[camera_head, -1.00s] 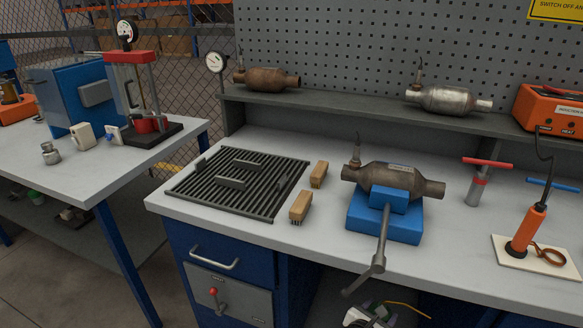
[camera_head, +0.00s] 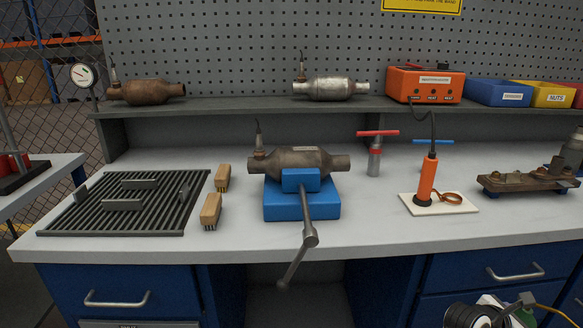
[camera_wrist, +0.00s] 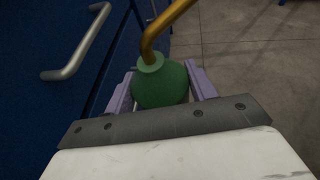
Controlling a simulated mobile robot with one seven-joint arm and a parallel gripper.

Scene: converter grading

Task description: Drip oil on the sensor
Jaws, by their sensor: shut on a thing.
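My gripper (camera_wrist: 161,82) is shut on a green oil can (camera_wrist: 160,90) with a long curved brass spout (camera_wrist: 152,38) in the wrist view. In the head view the can's green body (camera_head: 524,317) shows partly at the bottom right, below the bench front. A brown catalytic converter (camera_head: 305,160) lies in a blue vise (camera_head: 285,205) at mid-bench. A sensor (camera_head: 258,150) with a thin lead stands upright at the converter's left end. My gripper is well to the right of and below it.
A grate (camera_head: 75,215) and two wooden brushes (camera_head: 210,209) lie left of the vise. A red-handled tool (camera_head: 375,160) and an orange heater wand (camera_head: 426,182) stand right. The vise handle (camera_head: 309,237) projects past the bench front. Two more converters (camera_head: 331,89) rest on the shelf.

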